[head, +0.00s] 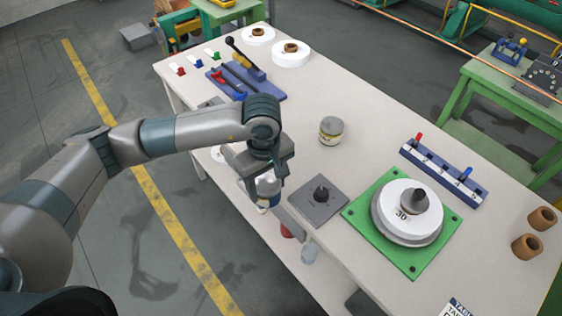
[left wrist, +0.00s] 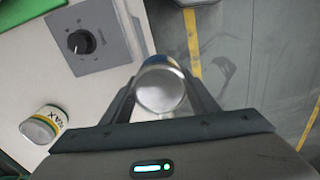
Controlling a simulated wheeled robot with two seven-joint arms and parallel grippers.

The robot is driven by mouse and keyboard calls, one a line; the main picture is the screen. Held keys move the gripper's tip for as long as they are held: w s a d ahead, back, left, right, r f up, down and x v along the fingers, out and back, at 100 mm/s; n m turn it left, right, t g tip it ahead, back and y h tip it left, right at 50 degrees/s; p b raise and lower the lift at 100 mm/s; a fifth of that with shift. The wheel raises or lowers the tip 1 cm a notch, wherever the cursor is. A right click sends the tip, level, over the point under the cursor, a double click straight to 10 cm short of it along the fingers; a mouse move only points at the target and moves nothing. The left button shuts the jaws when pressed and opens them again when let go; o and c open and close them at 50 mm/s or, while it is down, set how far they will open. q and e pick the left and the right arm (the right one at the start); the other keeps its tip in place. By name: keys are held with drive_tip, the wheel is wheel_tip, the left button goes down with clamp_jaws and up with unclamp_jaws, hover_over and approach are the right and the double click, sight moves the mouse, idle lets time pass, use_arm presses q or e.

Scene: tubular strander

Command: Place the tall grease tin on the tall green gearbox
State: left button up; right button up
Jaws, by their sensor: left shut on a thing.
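My left gripper (head: 266,178) is shut on a tin (head: 268,187) with a silver lid and some blue on its side. I take it for the tall grease tin. In the left wrist view, the tin (left wrist: 160,88) sits between both fingers, its round lid facing the camera. My gripper holds it near the table's left edge, beside a grey plate with a black knob (head: 321,194). The label is mostly hidden. I cannot make out a tall green gearbox for certain. My right gripper is not in view.
A green plate (head: 430,262) carries white discs. A blue rack (head: 444,172) and brown rings (head: 541,218) are at right. A green bench (head: 510,97) stands beyond. The table's middle is fairly clear.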

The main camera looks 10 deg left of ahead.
use_arm(q)
drive_tip(key=s+a+f+m+b, duration=0.2)
drive_tip(key=s+a+f+m, duration=0.4)
drive_tip(key=s+a+m, duration=0.1)
drive_tip(key=shift+s+a+m, duration=0.15)
drive_tip(key=shift+s+m, duration=0.3)
drive_tip(key=shift+m, duration=0.65)
